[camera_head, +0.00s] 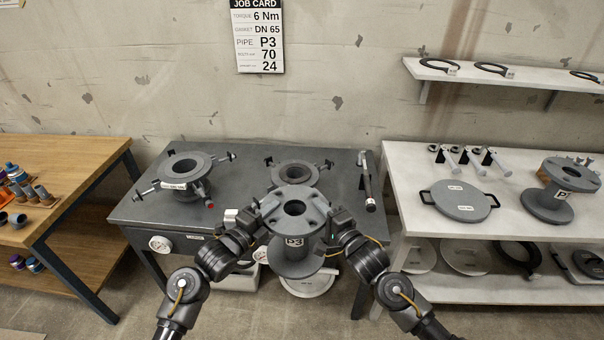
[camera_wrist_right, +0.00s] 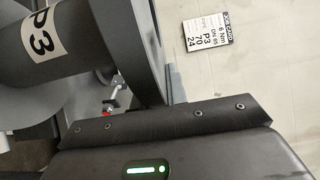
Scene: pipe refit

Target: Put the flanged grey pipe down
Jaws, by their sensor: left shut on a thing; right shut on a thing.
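The flanged grey pipe (camera_head: 294,258) stands upright between my two arms in the head view, with a white P3 label on its side. My left gripper (camera_head: 262,215) is shut on the left side of its upper flange. My right gripper (camera_head: 329,218) is shut on the right side of that flange. The pipe is held in front of the dark grey table (camera_head: 230,211). In the right wrist view the P3 pipe (camera_wrist_right: 75,45) and its flange (camera_wrist_right: 137,50) fill the upper left. The jaw contact itself is partly hidden.
Two flanged fittings stand on the dark table, one at left (camera_head: 186,170) and one behind the held pipe (camera_head: 297,172). A white bench (camera_head: 420,165) at right holds another flanged pipe (camera_head: 550,203) and a round lid (camera_head: 460,200). A wooden bench (camera_head: 90,160) stands at left.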

